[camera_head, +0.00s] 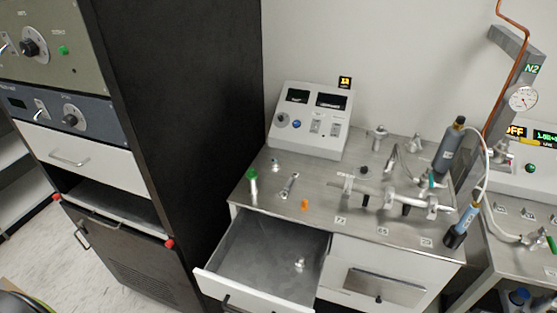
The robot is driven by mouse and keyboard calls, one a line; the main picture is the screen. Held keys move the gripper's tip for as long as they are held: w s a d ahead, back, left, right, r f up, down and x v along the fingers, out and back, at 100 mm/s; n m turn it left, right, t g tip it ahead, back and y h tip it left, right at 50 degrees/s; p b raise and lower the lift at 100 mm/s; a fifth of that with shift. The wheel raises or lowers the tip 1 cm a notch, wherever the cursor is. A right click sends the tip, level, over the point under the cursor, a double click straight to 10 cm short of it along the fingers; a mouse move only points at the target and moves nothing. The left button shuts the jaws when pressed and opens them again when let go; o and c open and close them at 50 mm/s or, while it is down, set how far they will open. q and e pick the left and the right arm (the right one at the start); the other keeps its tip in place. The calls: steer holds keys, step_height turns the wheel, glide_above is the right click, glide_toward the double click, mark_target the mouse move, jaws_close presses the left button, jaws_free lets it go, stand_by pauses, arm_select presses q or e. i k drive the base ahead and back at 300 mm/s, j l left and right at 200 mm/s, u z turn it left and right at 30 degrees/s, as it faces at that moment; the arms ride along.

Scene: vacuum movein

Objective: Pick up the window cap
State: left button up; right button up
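I cannot tell for certain which item is the window cap. A small silvery metal piece (300,264) lies in the open drawer (262,255) of the steel-topped bench. On the bench top (325,215) stand a small orange piece (305,204), a green-topped cylinder (253,187), a metal wrench-like piece (290,184) and a small dark knob-like piece (363,170). These are too small to tell in detail. Neither of my grippers shows in this view.
A grey control box (310,122) stands at the bench's back. Metal vacuum fittings (390,200) and a dark cylinder (450,146) fill its right side. A tall black rack (190,130) stands left. The open drawer juts out in front. A second bench (520,255) stands right.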

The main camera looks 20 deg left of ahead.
mark_target(274, 165)
steer(key=l, duration=0.75)
steer(key=i+l+u, duration=0.15)
steer(key=l, duration=0.65)
